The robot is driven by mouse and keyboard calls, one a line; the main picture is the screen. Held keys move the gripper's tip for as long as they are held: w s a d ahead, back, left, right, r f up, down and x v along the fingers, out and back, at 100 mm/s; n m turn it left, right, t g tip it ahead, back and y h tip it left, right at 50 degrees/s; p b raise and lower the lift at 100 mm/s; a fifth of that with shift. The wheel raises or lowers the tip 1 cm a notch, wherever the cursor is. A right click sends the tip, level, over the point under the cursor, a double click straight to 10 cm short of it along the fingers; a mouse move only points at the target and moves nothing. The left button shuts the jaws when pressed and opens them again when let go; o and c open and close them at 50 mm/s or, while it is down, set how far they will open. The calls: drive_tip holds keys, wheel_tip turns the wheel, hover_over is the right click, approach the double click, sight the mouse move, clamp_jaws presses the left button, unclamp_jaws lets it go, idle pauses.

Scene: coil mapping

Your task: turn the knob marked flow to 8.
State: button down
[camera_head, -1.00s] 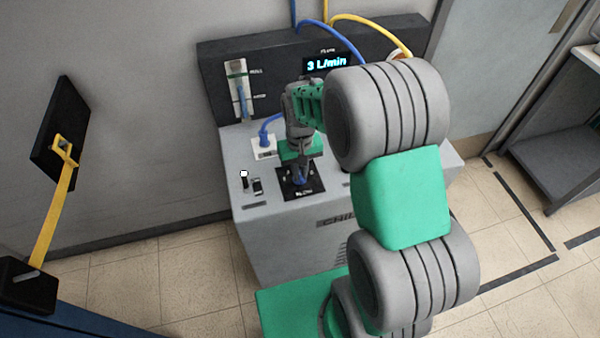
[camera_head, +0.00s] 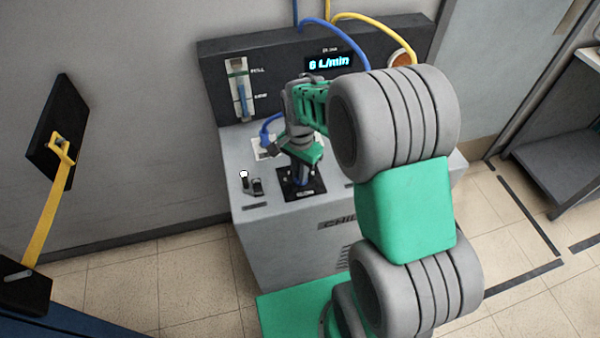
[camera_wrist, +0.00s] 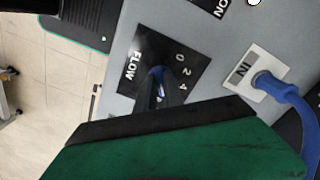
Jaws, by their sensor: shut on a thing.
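The flow knob is blue (camera_wrist: 158,76) and stands on a black plate marked FLOW (camera_wrist: 172,50) with the numbers 0, 2 and 4 showing in the wrist view. My gripper (camera_head: 301,178) is shut on the knob from above, and its green and black body hides most of the knob and the rest of the scale. In the head view the black plate (camera_head: 314,187) shows around the fingertips. The display (camera_head: 330,63) on the back panel reads what looks like 6 L/min.
The knob's plate is on the grey top of a chiller cabinet (camera_head: 290,240). A small switch with a white tip (camera_head: 244,175) stands left of the plate. A blue hose (camera_wrist: 282,90) is plugged into a socket marked IN behind it. A lever slider (camera_head: 241,88) is on the back panel.

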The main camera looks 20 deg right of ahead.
drive_tip(key=shift+w+m, duration=0.1)
drive_tip(key=shift+m, duration=1.8)
drive_tip(key=c, duration=1.5)
unclamp_jaws()
drive_tip(key=shift+o, duration=0.2)
wheel_tip(320, 180, up, 8)
drive_tip(key=shift+f+b, duration=0.1)
drive_tip(key=shift+b, duration=0.6)
